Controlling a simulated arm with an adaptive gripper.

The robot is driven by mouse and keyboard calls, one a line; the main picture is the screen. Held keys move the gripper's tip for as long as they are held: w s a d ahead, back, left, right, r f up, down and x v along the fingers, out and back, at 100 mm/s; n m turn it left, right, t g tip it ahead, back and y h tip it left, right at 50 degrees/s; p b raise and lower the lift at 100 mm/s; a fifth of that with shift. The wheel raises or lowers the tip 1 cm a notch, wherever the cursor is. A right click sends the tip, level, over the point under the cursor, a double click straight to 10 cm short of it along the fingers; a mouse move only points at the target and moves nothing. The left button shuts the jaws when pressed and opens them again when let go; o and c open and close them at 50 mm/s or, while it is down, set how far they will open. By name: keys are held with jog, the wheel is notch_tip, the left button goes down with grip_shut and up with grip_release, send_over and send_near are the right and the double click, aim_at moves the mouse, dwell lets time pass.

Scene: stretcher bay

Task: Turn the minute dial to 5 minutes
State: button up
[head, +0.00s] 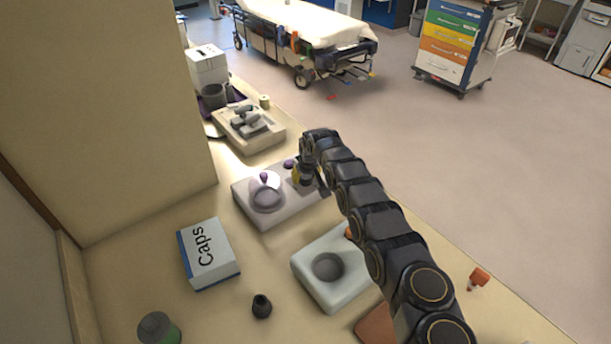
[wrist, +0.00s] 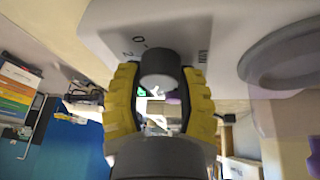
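The minute dial (wrist: 160,68) is a round dark grey knob on the front of a pale device, in the upper middle of the wrist view. Marks "0", "2" and "MIN" show on the pale face around it; a pointer on the knob cannot be made out. My gripper (wrist: 161,76) has its yellow ribbed fingertips on both sides of the knob, seemingly touching it. In the head view my gripper (head: 305,178) is at the right end of the pale device (head: 287,212), which carries a round clear lid with a purple knob. The dial is hidden there.
A Caps box (head: 211,255), a small dark pot (head: 262,305) and a white block with a round well (head: 308,280) stand on the counter nearer me. Another device (head: 262,141) stands beyond. The counter's edge and open floor lie to the right.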

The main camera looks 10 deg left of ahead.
jog(key=c, duration=0.3)
jog(key=shift+n+y, duration=0.3)
jog(key=shift+n, duration=0.5)
jog(key=o, duration=1.1)
jog(key=shift+o, duration=0.2)
jog(key=v, duration=1.2)
jog(key=shift+w, duration=0.2)
